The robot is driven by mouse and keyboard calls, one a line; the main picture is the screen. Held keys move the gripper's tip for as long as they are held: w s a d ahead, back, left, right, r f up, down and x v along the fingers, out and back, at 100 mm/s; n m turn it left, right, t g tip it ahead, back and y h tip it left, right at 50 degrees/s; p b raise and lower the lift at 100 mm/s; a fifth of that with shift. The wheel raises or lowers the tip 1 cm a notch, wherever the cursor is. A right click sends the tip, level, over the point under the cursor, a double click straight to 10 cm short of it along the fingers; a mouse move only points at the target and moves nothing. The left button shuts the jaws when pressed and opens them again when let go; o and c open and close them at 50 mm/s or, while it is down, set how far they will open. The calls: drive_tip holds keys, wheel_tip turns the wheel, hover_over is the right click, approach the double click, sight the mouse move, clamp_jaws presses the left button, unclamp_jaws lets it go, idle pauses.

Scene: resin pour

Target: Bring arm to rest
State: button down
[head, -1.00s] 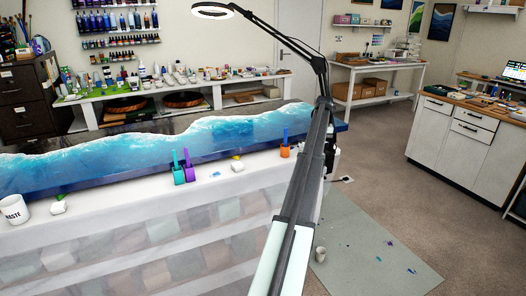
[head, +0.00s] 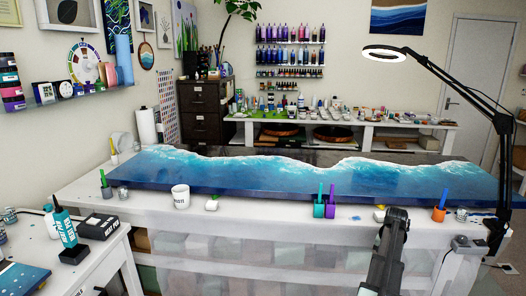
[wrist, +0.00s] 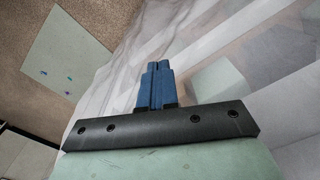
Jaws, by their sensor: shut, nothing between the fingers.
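My gripper (wrist: 157,68) shows in the wrist view with its two blue fingers together and nothing between them. It points along the pale translucent sheeting (wrist: 225,65) that hangs down the table's front. I cannot tell whether the fingertips touch the sheeting. In the head view a dark part of my arm stands at the lower right, in front of the table (head: 290,229). My fingers cannot be made out there.
A long blue resin panel (head: 290,182) lies on the table. A white waste cup (head: 181,197), green (head: 319,210) and purple (head: 330,210) cups and an orange cup (head: 439,214) stand along its front. A ring lamp (head: 384,53) stands at right. A side table (head: 85,265) stands at left.

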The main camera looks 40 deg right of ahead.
drive_tip(key=w+a+f+n+g+y, duration=0.15)
drive_tip(key=w+a+f, duration=0.25)
drive_tip(key=a+f, duration=0.65)
drive_tip(key=w+a+f+n, duration=0.3)
drive_tip(key=w+a+f, duration=0.15)
drive_tip(key=a, duration=1.15)
drive_tip(key=w+a+f+n+g, duration=0.15)
drive_tip(key=w+a+f, duration=0.25)
drive_tip(key=a+f, duration=0.7)
drive_tip(key=s+a+f+n+g, duration=0.1)
drive_tip(key=s+a+f+n, duration=0.15)
drive_tip(key=a, duration=0.75)
drive_tip(key=s+a+f+n+g, duration=0.15)
drive_tip(key=s+a+f, duration=0.25)
drive_tip(key=a, duration=0.6)
drive_tip(key=s+a+f+n+g+h, duration=0.1)
drive_tip(key=s+a+f+n, duration=0.3)
drive_tip(key=s+a, duration=0.6)
drive_tip(key=s+f, duration=0.1)
drive_tip(key=s, duration=0.2)
drive_tip(key=shift+a+f+n, duration=0.15)
drive_tip(key=shift+a+n, duration=0.15)
drive_tip(key=shift+g+h, duration=0.25)
